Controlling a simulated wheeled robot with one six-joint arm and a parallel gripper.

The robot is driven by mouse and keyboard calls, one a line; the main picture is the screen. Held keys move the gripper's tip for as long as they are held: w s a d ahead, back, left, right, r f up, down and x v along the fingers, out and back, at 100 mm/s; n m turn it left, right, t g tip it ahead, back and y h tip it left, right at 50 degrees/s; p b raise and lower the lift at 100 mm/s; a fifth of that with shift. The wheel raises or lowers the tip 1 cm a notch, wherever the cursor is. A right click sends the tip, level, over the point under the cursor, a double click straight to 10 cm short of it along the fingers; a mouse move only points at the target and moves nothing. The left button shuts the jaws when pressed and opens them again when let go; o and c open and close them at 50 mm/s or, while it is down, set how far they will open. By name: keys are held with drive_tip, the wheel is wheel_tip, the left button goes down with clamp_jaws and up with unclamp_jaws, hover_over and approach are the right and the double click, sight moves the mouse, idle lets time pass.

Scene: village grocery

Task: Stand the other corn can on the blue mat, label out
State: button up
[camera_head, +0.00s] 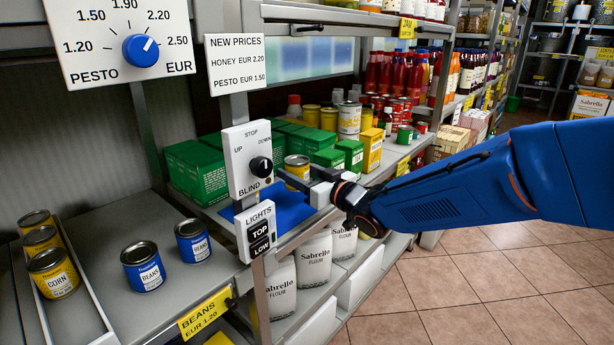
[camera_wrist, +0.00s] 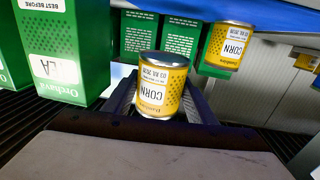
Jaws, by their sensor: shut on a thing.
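My gripper (camera_head: 305,183) is shut on a yellow corn can (camera_wrist: 162,85), which sits between its fingers in the wrist view. In the head view the gripper is at the blue mat (camera_head: 287,208), behind the switch post. I cannot tell whether the held can touches the mat. A second corn can (camera_wrist: 230,48) shows beyond it in the wrist view, beside green boxes and close to the blue surface (camera_wrist: 205,14). The wrist view shows CORN print on both cans. Three more yellow cans (camera_head: 54,272) stand in a tray on the left shelf.
The switch post (camera_head: 247,165) partly hides the mat. Green boxes (camera_head: 203,175) stand left of and behind the mat, and more boxes (camera_head: 350,155) stand to the right. Two blue beans cans (camera_head: 143,266) stand on the left shelf. Flour bags (camera_head: 314,262) are below.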

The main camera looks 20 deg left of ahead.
drive_tip(key=shift+a+f, duration=0.1)
drive_tip(key=shift+f, duration=2.4)
drive_tip(key=shift+f, duration=0.45)
drive_tip(key=o, duration=1.3)
